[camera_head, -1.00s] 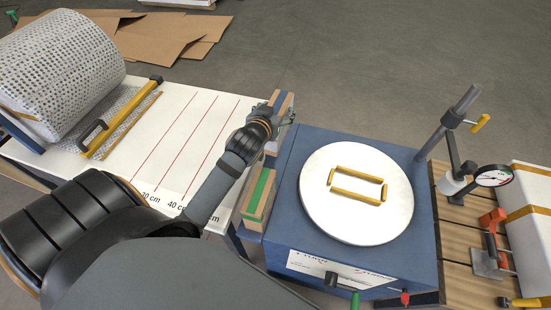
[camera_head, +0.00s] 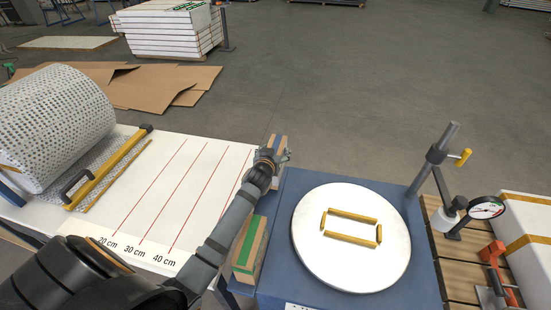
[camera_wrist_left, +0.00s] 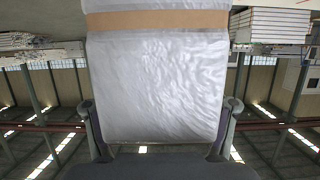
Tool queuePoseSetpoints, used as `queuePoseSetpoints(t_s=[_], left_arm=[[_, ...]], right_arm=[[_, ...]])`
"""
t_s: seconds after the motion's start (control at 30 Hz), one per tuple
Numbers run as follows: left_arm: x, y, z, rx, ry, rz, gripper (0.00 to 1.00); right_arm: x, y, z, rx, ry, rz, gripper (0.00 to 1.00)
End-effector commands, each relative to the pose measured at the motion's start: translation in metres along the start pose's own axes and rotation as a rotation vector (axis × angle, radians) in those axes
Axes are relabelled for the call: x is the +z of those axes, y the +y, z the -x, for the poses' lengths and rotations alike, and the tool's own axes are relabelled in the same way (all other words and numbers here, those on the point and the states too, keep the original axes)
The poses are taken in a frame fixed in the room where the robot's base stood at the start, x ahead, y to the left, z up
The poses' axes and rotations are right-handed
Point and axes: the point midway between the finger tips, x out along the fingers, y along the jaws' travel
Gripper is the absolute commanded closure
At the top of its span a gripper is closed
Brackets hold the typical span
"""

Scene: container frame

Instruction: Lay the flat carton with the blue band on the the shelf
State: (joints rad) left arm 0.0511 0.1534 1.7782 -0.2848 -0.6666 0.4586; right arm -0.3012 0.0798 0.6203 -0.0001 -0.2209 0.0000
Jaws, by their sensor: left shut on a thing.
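In the left wrist view, a white, crinkled face with a tan band (camera_wrist_left: 155,85) fills the space between the fingers (camera_wrist_left: 160,130); no blue shows there. A similar carton with a green band (camera_head: 250,250) stands nearer, beside my arm. I cannot make out a separate shelf. My right gripper is not in view.
A white table (camera_head: 160,180) with red lines and a patterned roll (camera_head: 55,125) is at left. The blue machine (camera_head: 275,225) with a white turntable (camera_head: 340,275) is at right, beside a gauge post (camera_head: 425,170). Cardboard sheets (camera_head: 150,85) lie on the floor.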

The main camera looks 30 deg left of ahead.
Motion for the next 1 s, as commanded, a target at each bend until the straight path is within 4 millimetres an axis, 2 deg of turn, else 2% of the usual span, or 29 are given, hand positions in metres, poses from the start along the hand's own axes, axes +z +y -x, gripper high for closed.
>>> queuePoseSetpoints(t_s=[0.2, 0.43, 0.8, 0.83, 1.0], left_arm=[[0.003, 0.001, -0.008, 0.001, 0.003, 0.001, 0.93], [0.032, 0.001, -0.021, 0.002, 0.001, 0.000, 0.93], [0.038, 0.001, -0.022, 0.002, 0.003, 0.000, 0.93], [0.039, 0.001, -0.022, 0.002, 0.000, 0.000, 0.27], [0.038, 0.001, -0.022, 0.002, -0.001, 0.000, 0.04]], right_arm=[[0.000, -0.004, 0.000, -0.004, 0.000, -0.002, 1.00], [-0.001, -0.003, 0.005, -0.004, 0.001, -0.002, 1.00], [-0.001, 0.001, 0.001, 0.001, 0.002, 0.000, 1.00], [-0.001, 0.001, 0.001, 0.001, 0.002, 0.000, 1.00], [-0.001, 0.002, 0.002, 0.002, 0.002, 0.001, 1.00]])
